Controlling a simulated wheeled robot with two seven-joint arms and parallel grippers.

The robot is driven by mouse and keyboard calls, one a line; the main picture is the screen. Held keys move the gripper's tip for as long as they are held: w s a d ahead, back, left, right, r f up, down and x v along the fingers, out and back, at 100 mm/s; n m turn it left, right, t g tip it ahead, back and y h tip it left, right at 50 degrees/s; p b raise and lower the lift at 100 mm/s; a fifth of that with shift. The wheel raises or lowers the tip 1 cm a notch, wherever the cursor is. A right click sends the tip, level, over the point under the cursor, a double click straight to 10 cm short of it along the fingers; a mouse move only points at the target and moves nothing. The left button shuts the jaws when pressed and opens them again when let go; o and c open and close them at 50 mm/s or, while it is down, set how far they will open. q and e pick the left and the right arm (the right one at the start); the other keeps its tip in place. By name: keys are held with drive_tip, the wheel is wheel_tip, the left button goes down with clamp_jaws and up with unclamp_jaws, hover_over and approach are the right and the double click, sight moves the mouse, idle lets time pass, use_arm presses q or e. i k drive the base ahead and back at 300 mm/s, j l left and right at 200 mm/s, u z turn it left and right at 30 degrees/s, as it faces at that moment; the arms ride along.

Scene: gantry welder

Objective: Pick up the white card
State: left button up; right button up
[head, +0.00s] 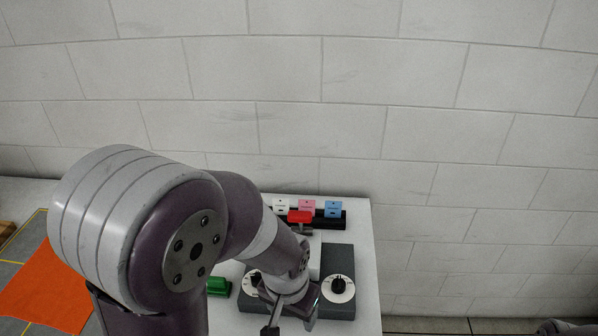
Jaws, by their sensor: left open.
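The white card (282,204) stands upright at the left end of a black holder (331,222) near the back of the white table. A pink card (307,206) and a blue card (333,208) stand to its right in the same holder. My left gripper (291,314) is open, in front of the white card and apart from it, over the dial box area. My left arm hides much of the table's left and middle. My right gripper is not in view.
A red piece (300,217) is just in front of the cards. A dark grey box (338,262) with dials (338,289) stands near the gripper. A green block (218,286) is beside my arm. An orange sheet (45,292) lies at left. A block wall (420,130) rises behind the table.

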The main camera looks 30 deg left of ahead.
sight(280, 207)
drive_tip(key=j+u, duration=0.65)
drive_tip(key=k+j, duration=0.05)
drive_tip(key=j, duration=0.05)
